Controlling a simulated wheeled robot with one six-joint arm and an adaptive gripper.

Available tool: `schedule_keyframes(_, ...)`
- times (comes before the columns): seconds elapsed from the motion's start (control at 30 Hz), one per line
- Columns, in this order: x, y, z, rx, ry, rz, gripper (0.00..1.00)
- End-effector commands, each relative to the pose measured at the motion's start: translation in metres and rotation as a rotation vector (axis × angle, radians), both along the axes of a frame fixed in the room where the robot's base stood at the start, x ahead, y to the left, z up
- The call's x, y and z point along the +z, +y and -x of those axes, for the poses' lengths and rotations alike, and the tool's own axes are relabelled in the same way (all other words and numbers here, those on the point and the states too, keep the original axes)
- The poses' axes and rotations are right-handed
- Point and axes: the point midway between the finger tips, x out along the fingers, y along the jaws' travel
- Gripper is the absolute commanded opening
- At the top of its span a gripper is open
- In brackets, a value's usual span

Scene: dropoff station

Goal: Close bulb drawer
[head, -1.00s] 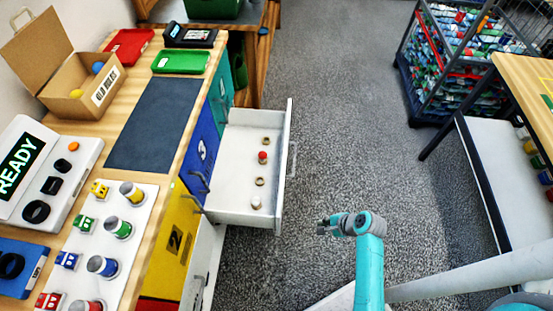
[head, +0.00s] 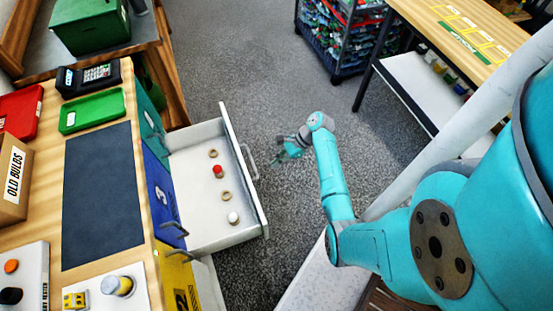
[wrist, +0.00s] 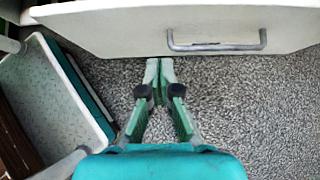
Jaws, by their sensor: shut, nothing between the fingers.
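The bulb drawer (head: 190,218) is pulled out from the counter. It is white, with a red bulb (head: 218,171), a white bulb (head: 233,217) and ring-shaped holders on its floor. Its grey bar handle (head: 250,162) is on the outer face. My gripper (head: 279,154) is outside the drawer, to the right of the handle and apart from it. In the wrist view, the drawer front (wrist: 120,32) with its handle (wrist: 216,46) spans the top, and my shut, empty gripper (wrist: 159,64) points at it, left of the handle.
The counter (head: 50,230) on the left carries a dark mat (head: 103,195), a green tray (head: 92,111), a black device (head: 88,78) and an "OLD BULBS" box (head: 14,178). A wire bin (head: 345,45) and a table (head: 470,40) stand at the back right. The floor (head: 215,60) beyond the drawer is clear.

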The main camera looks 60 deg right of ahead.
Motion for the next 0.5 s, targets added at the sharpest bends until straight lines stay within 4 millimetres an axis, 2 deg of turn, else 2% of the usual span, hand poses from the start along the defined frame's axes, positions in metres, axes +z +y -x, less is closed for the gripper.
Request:
schedule_keyframes(0.3, -0.043, 0.036, -0.023, 0.003, 0.001, -0.001, 0.00)
schedule_keyframes(0.5, -0.043, 0.058, -0.038, 0.003, -0.001, 0.002, 0.00)
